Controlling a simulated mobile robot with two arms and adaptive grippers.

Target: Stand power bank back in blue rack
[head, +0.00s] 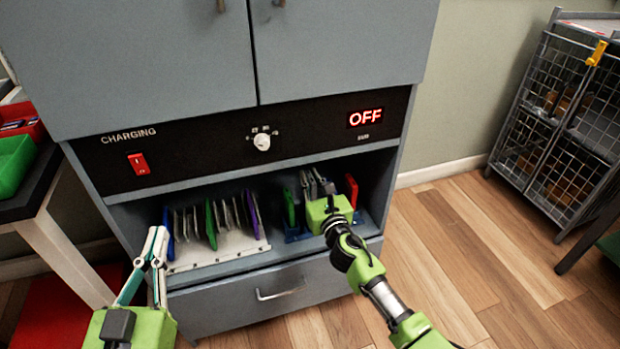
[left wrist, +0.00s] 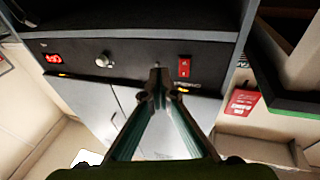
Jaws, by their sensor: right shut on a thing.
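The blue rack (head: 293,238) stands on the right part of the open shelf, partly behind my right gripper. A green slab (head: 289,207), several grey slabs (head: 306,186) and a red slab (head: 351,191) stand upright at it. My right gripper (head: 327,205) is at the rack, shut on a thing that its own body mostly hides. It is likely the power bank, but I cannot make out its shape or whether it touches the rack. My left gripper (head: 157,235) is shut and empty in front of the cabinet's left side. Its fingertips meet in the left wrist view (left wrist: 158,75).
A white rack (head: 215,250) with several upright slabs fills the shelf's left part. A drawer (head: 280,291) is closed below. The panel display (head: 366,117) reads OFF, beside a knob (head: 262,142) and red switch (head: 138,162). A wire cage (head: 565,120) stands right.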

